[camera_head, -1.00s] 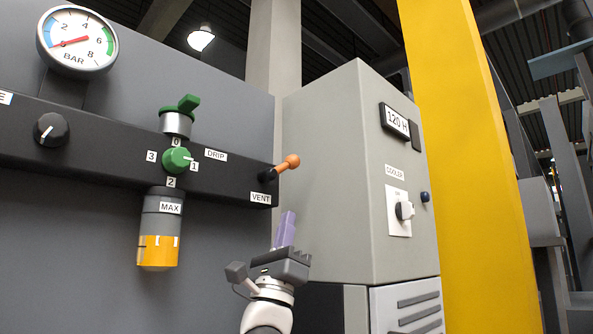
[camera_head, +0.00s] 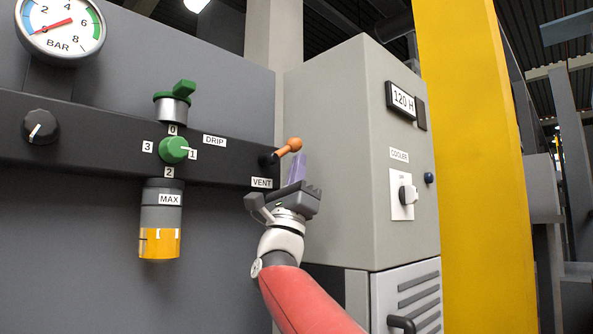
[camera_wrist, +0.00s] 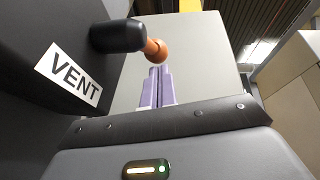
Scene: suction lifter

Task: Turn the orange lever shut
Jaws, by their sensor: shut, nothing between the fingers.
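The orange lever (camera_head: 288,147) sticks out from the right end of the dark panel rail, above the VENT label (camera_head: 262,183). It points out and up to the right, ending in a round knob. My gripper (camera_head: 298,160) is just below the knob, its purple fingers pointing up and together. In the wrist view the lever's orange knob (camera_wrist: 155,49) stands right over the fingertips (camera_wrist: 157,70), beside its black hub (camera_wrist: 118,36). I cannot tell whether the fingertips touch the knob. Nothing is held.
A grey cooler cabinet (camera_head: 345,160) stands close behind and right of my gripper. Left along the rail are a green DRIP knob (camera_head: 174,149), a green-topped valve (camera_head: 175,100), a black knob (camera_head: 40,127) and a pressure gauge (camera_head: 60,28). A yellow post (camera_head: 475,150) stands farther right.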

